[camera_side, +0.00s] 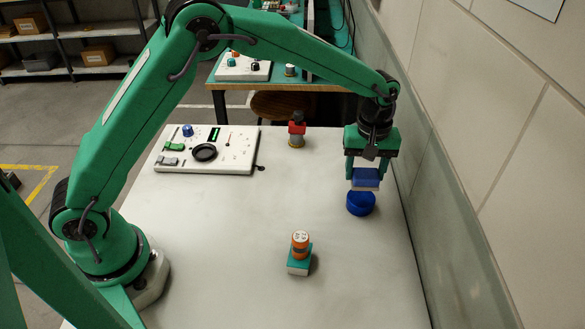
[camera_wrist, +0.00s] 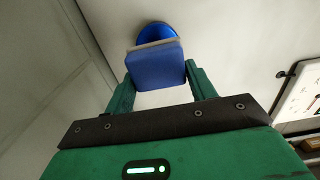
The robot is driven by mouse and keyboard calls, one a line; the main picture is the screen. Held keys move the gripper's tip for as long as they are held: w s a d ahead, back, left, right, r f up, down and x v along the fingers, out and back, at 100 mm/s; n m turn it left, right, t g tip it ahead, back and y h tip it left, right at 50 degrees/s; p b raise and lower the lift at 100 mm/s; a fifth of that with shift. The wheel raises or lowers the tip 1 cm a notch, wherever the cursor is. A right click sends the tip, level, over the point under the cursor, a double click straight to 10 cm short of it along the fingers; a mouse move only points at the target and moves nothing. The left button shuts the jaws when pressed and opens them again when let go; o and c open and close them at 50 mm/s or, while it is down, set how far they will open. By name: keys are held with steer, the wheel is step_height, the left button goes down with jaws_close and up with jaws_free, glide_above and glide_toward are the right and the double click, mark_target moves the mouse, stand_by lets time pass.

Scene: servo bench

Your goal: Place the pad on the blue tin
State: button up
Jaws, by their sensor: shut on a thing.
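My gripper (camera_side: 366,179) is shut on a blue pad (camera_side: 366,178) with a pale underside. In the wrist view the pad (camera_wrist: 158,66) sits between the two green fingers of my gripper (camera_wrist: 158,80). The blue tin (camera_side: 360,204), round and low, stands on the table just below the pad in the side view. In the wrist view the tin (camera_wrist: 155,31) shows just beyond the pad, which hides part of it. I cannot tell for sure whether the pad touches the tin.
An orange cylinder (camera_side: 300,240) stands on a teal and white block (camera_side: 299,266) near the front. A red-topped piece (camera_side: 297,122) stands at the back. A white control panel (camera_side: 236,157) lies at the back left. The table (camera_side: 220,240) is clear at the centre left.

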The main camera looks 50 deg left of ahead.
mark_target(360, 193)
steer(key=shift+f, duration=2.05)
steer(key=shift+f, duration=0.1)
steer(key=o, duration=1)
steer(key=shift+c, duration=0.2)
step_height(360, 193, up, 12)
steer(key=shift+f, duration=0.25)
steer(key=shift+r, duration=0.4)
